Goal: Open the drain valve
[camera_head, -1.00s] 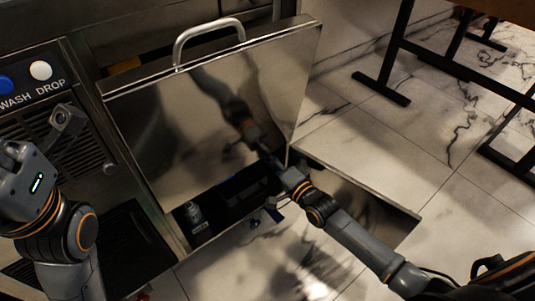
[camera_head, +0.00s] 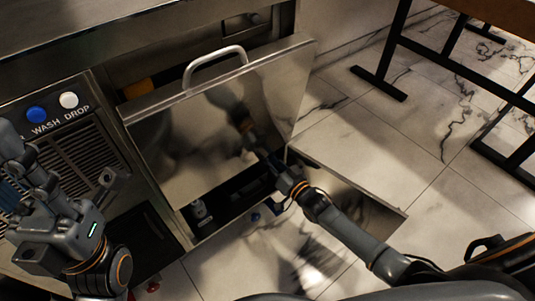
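No part is clearly recognisable as the drain valve. My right gripper (camera_head: 270,163) reaches to the panel's lower right side, by that opening. Its fingertips are small and dark there, and contact is unclear. My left gripper (camera_head: 62,168) is open with fingers spread, in front of the vent grille at the left, apart from the opening.
A blue button (camera_head: 36,113) and a white button (camera_head: 68,100) sit on the control panel above the vent grille (camera_head: 85,150). The steel panel has a bar handle (camera_head: 215,65). A black-legged table (camera_head: 390,55) stands at the right. Marble floor (camera_head: 400,140) lies clear between.

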